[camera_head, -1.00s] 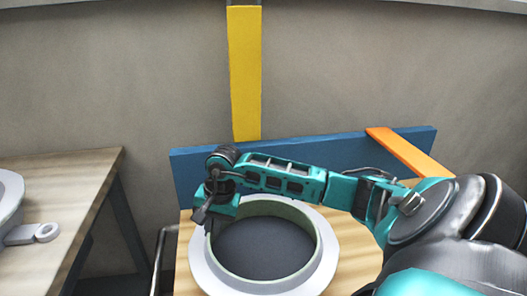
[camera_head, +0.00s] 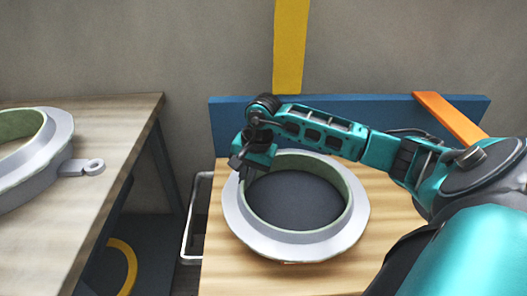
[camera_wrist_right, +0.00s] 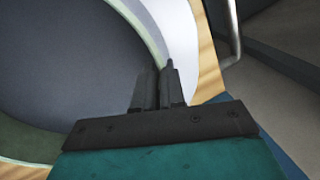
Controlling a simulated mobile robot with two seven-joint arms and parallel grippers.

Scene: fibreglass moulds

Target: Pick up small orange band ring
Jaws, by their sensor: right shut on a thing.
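A grey flanged ring (camera_head: 236,213) with a pale green inner wall is at the wooden table (camera_head: 225,275) on the right in the head view. It also shows in the right wrist view (camera_wrist_right: 178,35). My right gripper (camera_head: 238,163) reaches across it from the right and is shut on its left rim. In the right wrist view the gripper's dark fingers (camera_wrist_right: 160,85) are close together at the ring wall. I cannot tell if the ring is clear of the tabletop. No separate small orange ring is clear to see. My left gripper is not in view.
Another grey ring (camera_head: 50,160) with a looped tab lies on the left wooden table (camera_head: 60,235). A yellow curved piece (camera_head: 125,265) shows below that table. A blue board (camera_head: 232,130) with an orange strip (camera_head: 450,118) stands behind the right table. A gap separates the tables.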

